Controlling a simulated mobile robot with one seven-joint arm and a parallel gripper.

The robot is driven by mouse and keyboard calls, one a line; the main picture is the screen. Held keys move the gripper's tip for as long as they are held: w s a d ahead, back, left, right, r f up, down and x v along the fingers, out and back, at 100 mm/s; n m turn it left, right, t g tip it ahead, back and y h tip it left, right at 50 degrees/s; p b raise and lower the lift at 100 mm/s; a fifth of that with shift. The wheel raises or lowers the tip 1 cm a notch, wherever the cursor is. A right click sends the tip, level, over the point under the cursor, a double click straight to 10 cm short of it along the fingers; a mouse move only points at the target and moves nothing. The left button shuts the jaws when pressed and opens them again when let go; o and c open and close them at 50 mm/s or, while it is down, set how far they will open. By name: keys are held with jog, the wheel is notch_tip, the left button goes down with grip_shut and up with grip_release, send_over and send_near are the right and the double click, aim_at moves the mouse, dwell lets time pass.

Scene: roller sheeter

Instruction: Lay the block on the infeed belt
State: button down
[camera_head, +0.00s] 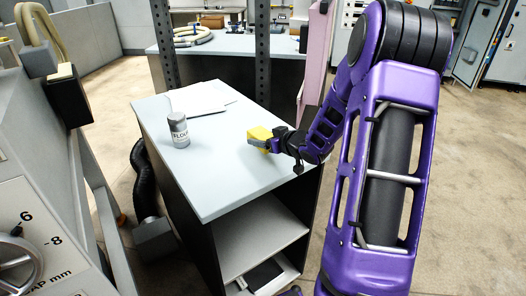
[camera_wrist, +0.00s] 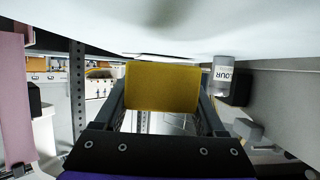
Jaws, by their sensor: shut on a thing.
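My gripper (camera_head: 270,143) is shut on a yellow block (camera_head: 259,133) above the right part of the grey-white tabletop. In the wrist view the block (camera_wrist: 162,87) sits between the two fingers, its broad face toward the camera. Whether the block touches the tabletop is hard to tell. The grey machine with a handwheel and a gap scale (camera_head: 35,225) stands at the left edge of the head view. I cannot make out an infeed belt in either view.
A flour shaker (camera_head: 179,130) and white papers (camera_head: 200,99) lie toward the left and back of the table (camera_head: 225,165). The wrist view shows the shaker (camera_wrist: 222,78) upside down. Dark posts stand behind the table. The front of the tabletop is clear.

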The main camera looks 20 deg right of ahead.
aim_at(263, 155)
jog(key=shift+f, duration=1.9)
jog(key=shift+f, duration=0.1)
jog(key=shift+f+b, duration=0.15)
jog(key=shift+b, duration=0.2)
grip_release()
